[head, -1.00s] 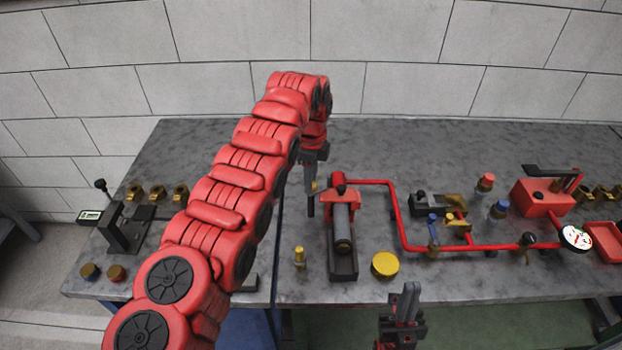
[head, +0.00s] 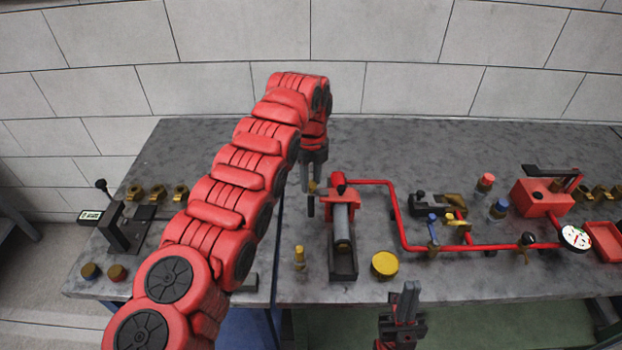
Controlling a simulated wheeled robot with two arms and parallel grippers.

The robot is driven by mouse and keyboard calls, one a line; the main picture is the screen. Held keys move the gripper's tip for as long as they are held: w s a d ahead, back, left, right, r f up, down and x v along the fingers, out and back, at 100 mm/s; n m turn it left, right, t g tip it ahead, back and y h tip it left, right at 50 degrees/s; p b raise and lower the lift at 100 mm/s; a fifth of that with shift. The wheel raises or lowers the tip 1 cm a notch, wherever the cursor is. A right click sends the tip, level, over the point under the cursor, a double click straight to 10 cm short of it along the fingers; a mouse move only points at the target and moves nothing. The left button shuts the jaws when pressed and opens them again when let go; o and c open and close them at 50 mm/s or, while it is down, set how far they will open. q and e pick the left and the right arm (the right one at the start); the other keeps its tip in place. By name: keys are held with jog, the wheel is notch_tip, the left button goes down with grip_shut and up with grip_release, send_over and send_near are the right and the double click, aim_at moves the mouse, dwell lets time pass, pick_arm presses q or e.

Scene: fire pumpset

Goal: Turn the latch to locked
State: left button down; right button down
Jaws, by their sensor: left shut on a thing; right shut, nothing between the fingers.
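My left gripper (head: 309,184) points down from the end of my red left arm, just left of the red-and-black cylinder holder (head: 341,235). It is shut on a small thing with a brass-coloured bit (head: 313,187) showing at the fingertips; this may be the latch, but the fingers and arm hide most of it. A dark upright piece shows just below; I cannot tell whether it is latch or finger. I cannot read whether the latch is locked. My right gripper (head: 410,290) is shut and empty at the table's front edge, pointing up.
Red piping (head: 402,220) with valves runs right of the holder to a gauge (head: 575,237). A yellow round cap (head: 384,264) and a small brass fitting (head: 299,258) stand near the front of the grey table (head: 450,150). The back of the table is clear.

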aim_at(312, 183)
pick_arm(q)
jog(key=c, duration=0.5)
grip_release()
jog(key=shift+r, duration=0.55)
notch_tip(312, 183, up, 5)
jog(key=shift+d+f+p, duration=0.15)
jog(key=shift+f+p, duration=0.05)
jog(key=shift+p, duration=0.75)
notch_tip(312, 183, up, 12)
jog(key=p, duration=1.1)
jog(key=shift+f+p, duration=0.15)
jog(key=shift+p, duration=0.2)
